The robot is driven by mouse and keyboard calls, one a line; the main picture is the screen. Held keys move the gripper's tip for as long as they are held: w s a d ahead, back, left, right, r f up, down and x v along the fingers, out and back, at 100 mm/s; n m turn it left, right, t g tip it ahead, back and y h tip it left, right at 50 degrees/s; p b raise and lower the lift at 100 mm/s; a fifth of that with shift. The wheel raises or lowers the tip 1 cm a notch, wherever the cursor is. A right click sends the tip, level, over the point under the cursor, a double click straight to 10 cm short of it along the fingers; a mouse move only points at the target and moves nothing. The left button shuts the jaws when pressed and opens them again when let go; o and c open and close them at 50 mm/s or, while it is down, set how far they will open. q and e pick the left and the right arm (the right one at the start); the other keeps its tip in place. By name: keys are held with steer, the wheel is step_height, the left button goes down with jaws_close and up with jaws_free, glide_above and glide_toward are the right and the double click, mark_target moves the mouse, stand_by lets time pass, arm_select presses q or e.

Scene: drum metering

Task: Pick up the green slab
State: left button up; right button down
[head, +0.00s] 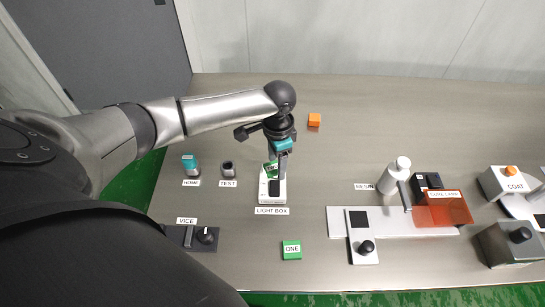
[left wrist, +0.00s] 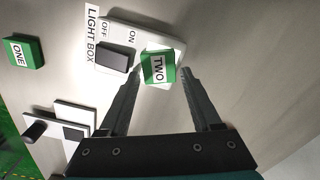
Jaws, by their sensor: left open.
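A green slab labelled TWO (head: 271,170) sits at the far end of the white light box (head: 265,192). In the left wrist view the TWO slab (left wrist: 158,68) lies between and just beyond my fingertips. My left gripper (left wrist: 158,76) is open, its fingers apart on either side of the slab, with no clear contact. In the head view the left gripper (head: 279,165) points down over the light box and partly hides this slab. Another green slab, labelled ONE (head: 291,249), lies on the table toward the front; it also shows in the left wrist view (left wrist: 25,52). My right gripper is not in view.
The light box has a dark ON/OFF switch (left wrist: 113,56). HOME (head: 190,166) and TEST (head: 228,169) items stand left, VICE (head: 205,236) front left. An orange block (head: 314,120) lies behind. A white bottle (head: 395,176) and orange cover (head: 440,209) stand right. The back table is mostly clear.

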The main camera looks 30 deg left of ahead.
arm_select(q)
steer(key=shift+c, duration=0.3)
jaws_close()
steer(key=shift+r, duration=0.1)
